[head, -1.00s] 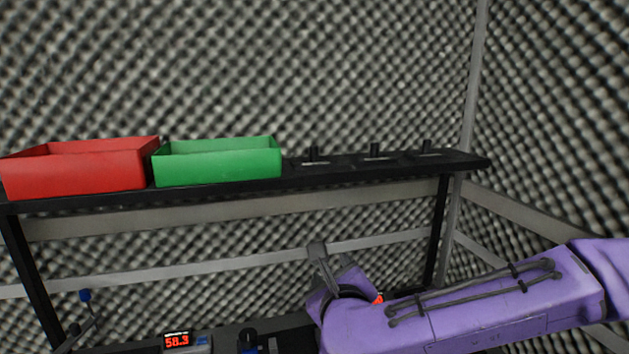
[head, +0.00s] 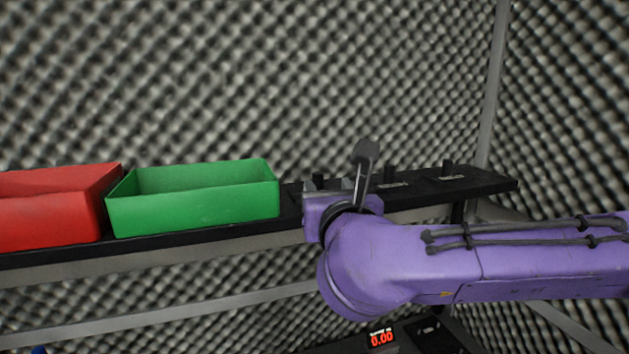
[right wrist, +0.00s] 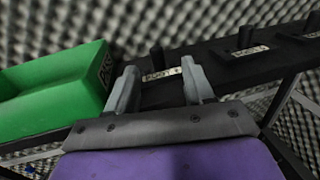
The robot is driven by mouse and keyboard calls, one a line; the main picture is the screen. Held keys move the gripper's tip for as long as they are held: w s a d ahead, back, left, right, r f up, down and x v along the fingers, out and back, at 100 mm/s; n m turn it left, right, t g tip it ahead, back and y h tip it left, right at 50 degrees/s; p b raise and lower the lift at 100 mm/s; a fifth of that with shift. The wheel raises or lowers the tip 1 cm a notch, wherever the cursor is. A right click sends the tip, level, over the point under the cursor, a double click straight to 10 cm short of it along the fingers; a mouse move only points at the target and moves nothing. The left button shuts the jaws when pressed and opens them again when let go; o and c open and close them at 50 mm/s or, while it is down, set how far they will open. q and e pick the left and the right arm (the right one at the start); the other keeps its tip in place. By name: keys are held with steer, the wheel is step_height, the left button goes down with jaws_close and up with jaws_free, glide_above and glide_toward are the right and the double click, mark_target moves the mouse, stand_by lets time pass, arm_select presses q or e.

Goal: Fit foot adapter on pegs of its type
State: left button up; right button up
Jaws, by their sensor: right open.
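Three upright dark pegs stand along the right part of the black shelf, each with a pale label at its foot. In the head view they are the left peg (head: 319,183), the middle peg (head: 390,175) and the right peg (head: 447,170). My right gripper (head: 340,185) is at the shelf by the left peg. The right wrist view shows its two grey fingers (right wrist: 161,80) apart, with the left peg (right wrist: 157,58) and its label beyond the gap. Nothing shows between the fingers. I cannot make out a foot adapter in either view. My left gripper is out of view.
A green bin (head: 195,205) stands on the shelf (head: 480,182) just left of the pegs, close to my right gripper. A red bin (head: 50,215) stands farther left. Below, a red digital display (head: 381,338) reads 0.00. Foam walls close off the back and right.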

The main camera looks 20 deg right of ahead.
mark_target(319, 176)
steer(key=w+p, duration=0.1)
steer(key=w, duration=0.1)
steer(key=w+p, duration=0.3)
steer(key=w, duration=0.1)
steer(key=shift+w+d+r, duration=0.1)
steer(key=shift+w+d, duration=0.15)
steer(key=shift+w, duration=0.15)
steer(key=shift+c, duration=0.3)
jaws_close()
